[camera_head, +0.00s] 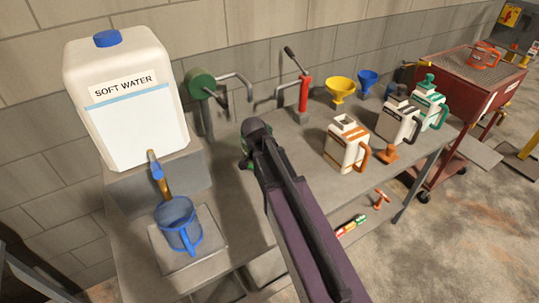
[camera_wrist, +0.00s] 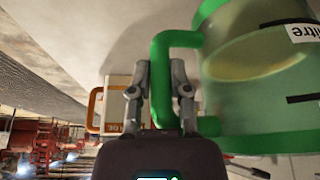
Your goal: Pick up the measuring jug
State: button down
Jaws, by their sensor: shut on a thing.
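The measuring jug (camera_wrist: 262,75) is clear green with a green rim, a green handle and a label reading "litre". It fills the right of the wrist view, and a pale yellowish liquid seems to show inside. My gripper (camera_wrist: 158,85) has its two fingers on either side of the jug's handle and is shut on it. In the head view my arm hides most of the jug; only a bit of green (camera_head: 246,162) shows beside the arm's end. I cannot tell whether the jug touches the bench.
A blue jug (camera_head: 178,225) stands under the soft water container's (camera_head: 125,100) tap, left of my arm. White cans (camera_head: 347,145), funnels (camera_head: 341,88) and a red clamp-like tool (camera_head: 303,92) stand to the right. A red cart (camera_head: 465,80) is beyond the bench.

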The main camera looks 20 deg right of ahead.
jog(key=shift+s+r, duration=0.2)
jog(key=shift+s, duration=1.5)
jog(key=shift+s, duration=0.1)
